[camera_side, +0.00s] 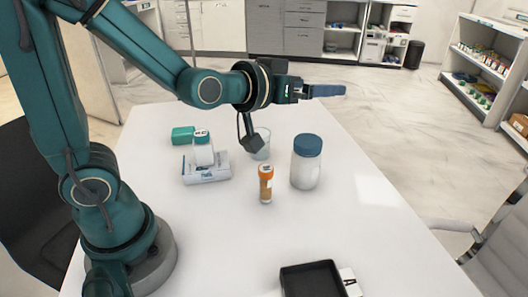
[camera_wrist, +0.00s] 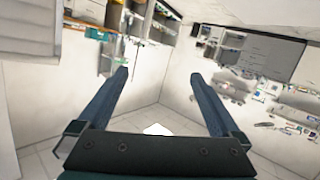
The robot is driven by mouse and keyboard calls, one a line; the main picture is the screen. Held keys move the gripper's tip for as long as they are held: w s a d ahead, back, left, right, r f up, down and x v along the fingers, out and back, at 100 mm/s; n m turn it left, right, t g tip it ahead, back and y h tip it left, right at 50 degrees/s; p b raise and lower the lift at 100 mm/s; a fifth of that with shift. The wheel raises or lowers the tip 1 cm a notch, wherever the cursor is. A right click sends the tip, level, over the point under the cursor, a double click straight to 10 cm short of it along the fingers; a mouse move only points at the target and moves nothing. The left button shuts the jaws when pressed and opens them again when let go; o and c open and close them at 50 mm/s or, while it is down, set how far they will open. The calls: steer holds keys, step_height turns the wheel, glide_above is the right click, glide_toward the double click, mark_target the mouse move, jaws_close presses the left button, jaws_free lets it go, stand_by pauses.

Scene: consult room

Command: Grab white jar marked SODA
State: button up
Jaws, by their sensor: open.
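A white jar with a blue lid (camera_side: 306,162) stands upright on the white table, right of the orange pill bottle. No SODA marking can be read on it from here. A smaller white bottle (camera_side: 202,149) stands at or on a white box on the left; its marking is too small to read. My gripper (camera_side: 343,90) is raised above the far part of the table, pointing right, apart from every object. In the wrist view its two blue fingers (camera_wrist: 158,78) are spread with nothing between them. The jar does not show in the wrist view.
An orange-capped pill bottle (camera_side: 266,184) stands close left of the jar. A clear cup (camera_side: 260,144) is behind it. A white box (camera_side: 207,174) and green box (camera_side: 182,135) lie left. A black tray (camera_side: 311,281) is at the front. The table's right side is clear.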

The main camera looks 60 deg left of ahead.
steer(key=y, duration=0.2)
glide_above(300, 148)
steer(key=w, duration=0.2)
steer(key=f, duration=0.6)
steer(key=shift+w+a+f, duration=0.2)
steer(key=shift+a, duration=0.15)
steer(key=f, duration=0.2)
steer(key=f+g, duration=0.1)
steer(key=f, duration=0.2)
steer(key=s+f+g, duration=0.1)
steer(key=f, duration=0.1)
steer(key=shift+d+f, duration=0.1)
steer(key=shift+f, duration=0.25)
steer(key=shift+x, duration=2.5)
steer(key=shift+d, duration=0.1)
steer(key=c, duration=1.4)
steer(key=shift+r, duration=0.2)
